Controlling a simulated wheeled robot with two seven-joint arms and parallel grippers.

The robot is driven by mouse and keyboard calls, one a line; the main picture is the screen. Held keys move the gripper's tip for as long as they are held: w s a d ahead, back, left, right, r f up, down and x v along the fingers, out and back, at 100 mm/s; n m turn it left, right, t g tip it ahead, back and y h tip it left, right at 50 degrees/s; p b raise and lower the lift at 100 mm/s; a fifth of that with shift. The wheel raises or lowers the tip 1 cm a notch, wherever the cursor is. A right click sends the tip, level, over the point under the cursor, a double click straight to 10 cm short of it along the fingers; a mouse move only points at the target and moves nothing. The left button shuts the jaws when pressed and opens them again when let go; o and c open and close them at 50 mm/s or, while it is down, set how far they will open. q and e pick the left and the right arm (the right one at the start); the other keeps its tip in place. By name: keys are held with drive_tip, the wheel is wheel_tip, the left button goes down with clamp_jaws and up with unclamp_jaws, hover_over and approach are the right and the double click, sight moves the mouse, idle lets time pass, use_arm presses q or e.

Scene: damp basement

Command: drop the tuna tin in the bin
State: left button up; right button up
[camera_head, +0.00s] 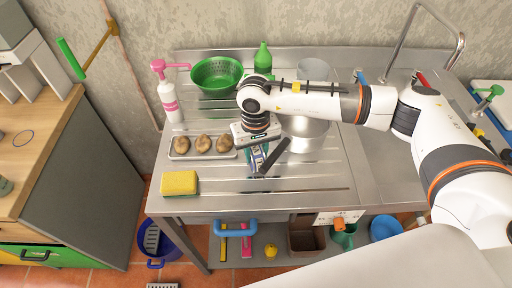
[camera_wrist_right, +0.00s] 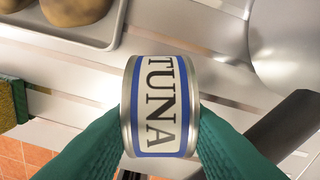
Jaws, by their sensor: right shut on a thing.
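The tuna tin (camera_wrist_right: 160,105), silver with a blue and white label reading TUNA, is between the two green fingers of my right gripper (camera_head: 259,160) in the right wrist view. The gripper is shut on it, over the ribbed steel drainboard (camera_head: 225,205). In the head view the tin is mostly hidden by the gripper. I cannot tell whether it touches the drainboard. A blue basket (camera_head: 157,244) stands on the floor at the left, and a brown open box (camera_head: 305,238) is on the lower shelf; I cannot tell which is the bin. My left gripper is out of view.
A tray of potatoes (camera_head: 202,146) lies left of the gripper, a dark-handled steel pot (camera_head: 306,132) close right. A yellow sponge (camera_head: 180,183), pink-topped bottle (camera_head: 169,98), green colander (camera_head: 216,74) and green bottle (camera_head: 263,58) are nearby. The front right drainboard is clear.

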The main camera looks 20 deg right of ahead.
drive_tip(key=shift+a, duration=0.1)
drive_tip(key=shift+f+b, duration=0.2)
drive_tip(key=shift+b, duration=0.1)
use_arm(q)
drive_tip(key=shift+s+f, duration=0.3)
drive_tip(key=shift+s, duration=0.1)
use_arm(e)
drive_tip(key=o, duration=1.1)
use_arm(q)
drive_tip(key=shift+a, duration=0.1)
use_arm(e)
drive_tip(key=shift+r, duration=0.1)
